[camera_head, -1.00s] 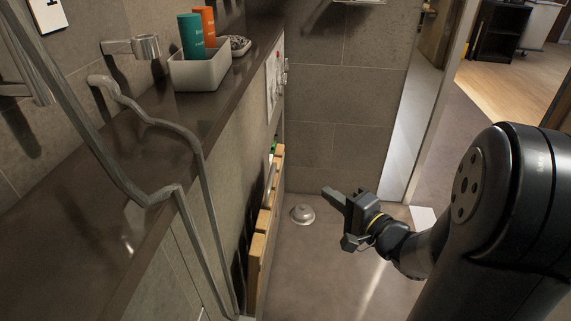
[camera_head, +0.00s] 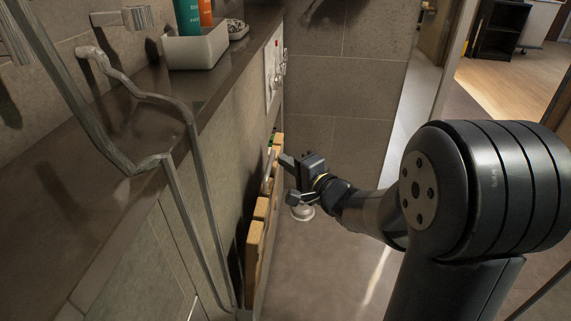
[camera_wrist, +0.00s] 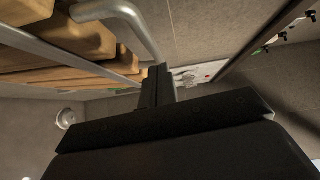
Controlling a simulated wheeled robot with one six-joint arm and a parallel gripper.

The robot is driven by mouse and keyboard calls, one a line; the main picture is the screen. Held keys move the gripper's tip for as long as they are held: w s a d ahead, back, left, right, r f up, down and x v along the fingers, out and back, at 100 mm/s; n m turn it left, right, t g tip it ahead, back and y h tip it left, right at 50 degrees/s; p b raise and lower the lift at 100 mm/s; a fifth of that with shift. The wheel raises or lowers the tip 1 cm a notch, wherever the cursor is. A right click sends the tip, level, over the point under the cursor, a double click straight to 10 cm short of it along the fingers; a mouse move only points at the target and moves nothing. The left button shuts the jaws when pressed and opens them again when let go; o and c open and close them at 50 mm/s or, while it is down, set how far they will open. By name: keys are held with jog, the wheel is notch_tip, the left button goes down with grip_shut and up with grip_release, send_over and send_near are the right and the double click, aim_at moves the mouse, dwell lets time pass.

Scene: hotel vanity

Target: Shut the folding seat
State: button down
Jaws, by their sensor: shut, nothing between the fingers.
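The folding seat (camera_head: 255,240), made of wooden slats on a metal frame, stands upright close against the side of the vanity in the head view. In the wrist view its slats (camera_wrist: 60,65) fill the upper left, with a bent metal tube (camera_wrist: 135,22) of the frame beside them. My gripper (camera_head: 284,178) is shut and empty. It is just right of the seat's far end. In the wrist view its fingers (camera_wrist: 158,82) point towards the wall by the tube. I cannot tell whether they touch the seat.
Bent metal grab rails (camera_head: 180,190) stand at the left, in front of the dark counter (camera_head: 110,130). A white box (camera_head: 195,50) with bottles sits on the counter. A round metal floor fitting (camera_head: 302,212) is below my gripper. The floor right of the seat is clear.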

aim_at(270, 161)
jog(key=shift+a+r, duration=0.1)
jog(key=shift+a, duration=0.2)
jog(key=a+p, duration=0.2)
jog(key=a+r+p, duration=0.1)
jog(key=shift+w+a+n+p, duration=0.2)
jog(key=shift+w+n+p, duration=0.2)
jog(key=shift+w+a+f+g+h+p, duration=0.1)
jog(key=shift+a+g+h+p, duration=0.2)
jog(key=shift+a+h, duration=0.15)
jog(key=shift+a, duration=0.15)
